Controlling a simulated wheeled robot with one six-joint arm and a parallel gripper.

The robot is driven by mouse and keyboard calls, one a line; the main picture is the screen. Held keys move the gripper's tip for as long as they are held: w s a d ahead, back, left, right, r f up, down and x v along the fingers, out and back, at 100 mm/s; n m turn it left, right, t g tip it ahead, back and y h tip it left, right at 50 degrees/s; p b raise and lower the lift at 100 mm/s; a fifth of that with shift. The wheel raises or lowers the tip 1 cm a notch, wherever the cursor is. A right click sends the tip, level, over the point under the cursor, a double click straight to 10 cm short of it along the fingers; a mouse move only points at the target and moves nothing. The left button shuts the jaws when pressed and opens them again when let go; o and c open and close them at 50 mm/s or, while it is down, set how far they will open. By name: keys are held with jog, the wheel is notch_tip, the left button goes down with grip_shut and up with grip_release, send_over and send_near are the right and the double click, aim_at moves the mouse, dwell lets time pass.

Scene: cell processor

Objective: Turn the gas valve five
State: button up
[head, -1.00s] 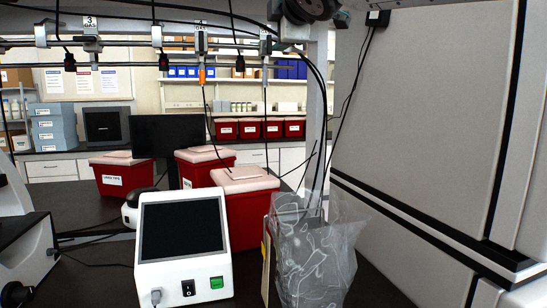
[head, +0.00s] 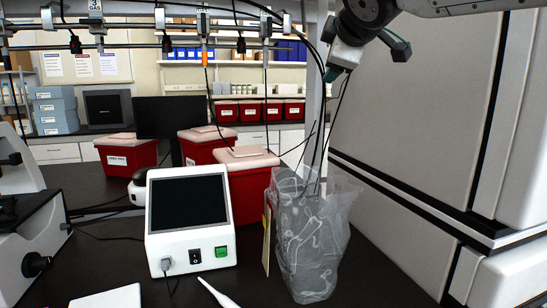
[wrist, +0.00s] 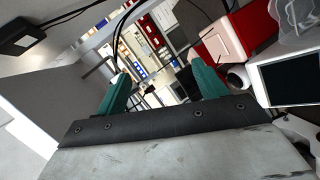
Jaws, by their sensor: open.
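An overhead rail with hanging valves and tags runs across the top left of the head view. One tag (head: 96,8) reads 3 GAS. Two more tags hang to its right, one with an orange piece (head: 204,52) below it and another (head: 265,25) nearer the grey post. Their numbers are too small to read, so I cannot tell which valve is five. My gripper (head: 369,64) is at the upper right, right of the post and apart from the valves. Its two green-tipped fingers are spread and empty; they also show in the wrist view (wrist: 160,72).
A white device with a dark screen (head: 189,204), a clear plastic bag (head: 312,240) and red boxes (head: 250,195) stand on the black bench. A large grey cabinet (head: 430,110) fills the right side. The grey post (head: 316,110) stands between the rail and my gripper.

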jog(key=s+d+f+m+g+h, duration=0.1)
jog(key=s+d+f+m+g, duration=0.25)
jog(key=s+d+f, duration=0.4)
jog(key=s+d+f+m+g+h, duration=0.2)
jog(key=s+d+f+m, duration=0.2)
jog(key=f, duration=0.6)
jog(key=s+d+f+m+g+y, duration=0.2)
jog(key=s+f+m+g, duration=0.5)
jog(key=s+f, duration=1.1)
jog(key=s, duration=0.3)
jog(key=shift+s+d+f+g, duration=0.2)
jog(key=shift+s+d+g, duration=0.05)
jog(key=shift+d+g, duration=0.1)
jog(key=shift+m, duration=0.25)
